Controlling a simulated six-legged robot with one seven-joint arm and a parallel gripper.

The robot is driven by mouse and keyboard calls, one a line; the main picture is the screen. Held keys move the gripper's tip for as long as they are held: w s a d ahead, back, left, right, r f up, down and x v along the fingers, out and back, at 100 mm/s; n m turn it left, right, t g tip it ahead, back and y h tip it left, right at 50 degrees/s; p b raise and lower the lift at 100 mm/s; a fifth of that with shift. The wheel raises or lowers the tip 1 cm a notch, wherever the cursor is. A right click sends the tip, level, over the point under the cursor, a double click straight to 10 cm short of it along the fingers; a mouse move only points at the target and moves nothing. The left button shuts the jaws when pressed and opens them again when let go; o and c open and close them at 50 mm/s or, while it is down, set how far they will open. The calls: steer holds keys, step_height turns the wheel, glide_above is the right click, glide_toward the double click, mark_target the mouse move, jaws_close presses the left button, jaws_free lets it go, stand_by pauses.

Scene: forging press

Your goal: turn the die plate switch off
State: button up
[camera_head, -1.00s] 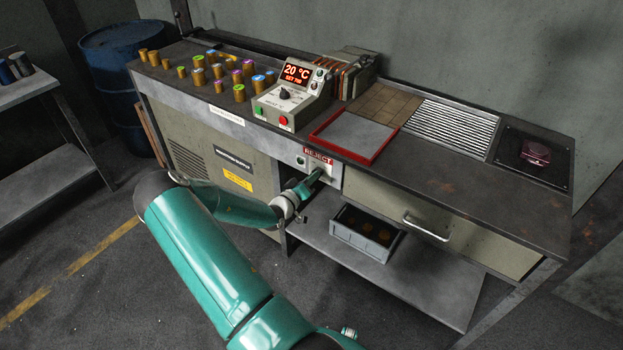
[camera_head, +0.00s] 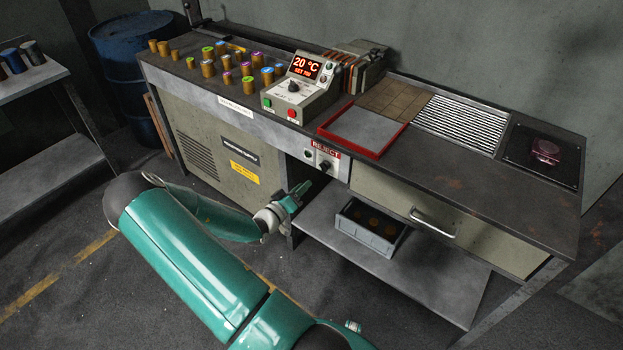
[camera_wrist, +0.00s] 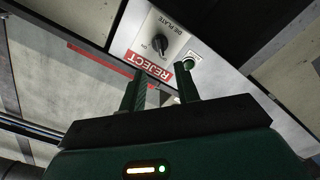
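The die plate switch is a dark rotary knob (camera_wrist: 160,44) on a pale panel marked DIE PLATE, beside the red REJECT label (camera_wrist: 153,65). The knob (camera_head: 325,165) also shows in the head view, on the bench front below the red-rimmed tray. In the wrist view it looks turned at a slant; I cannot tell which setting it points to. My gripper (camera_wrist: 161,92) has its two fingers apart with nothing between them. In the head view my gripper (camera_head: 301,190) is below and left of the knob, clear of it.
A small round button (camera_head: 308,153) is left of the knob. A control box (camera_head: 301,88) reading 20 °C stands on the bench above. A drawer handle (camera_head: 432,222) sticks out at right. A grey bin (camera_head: 370,230) sits on the lower shelf. The floor in front is open.

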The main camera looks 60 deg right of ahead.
steer(key=a, duration=0.4)
steer(key=shift+w+a, duration=0.1)
steer(key=shift+w, duration=0.2)
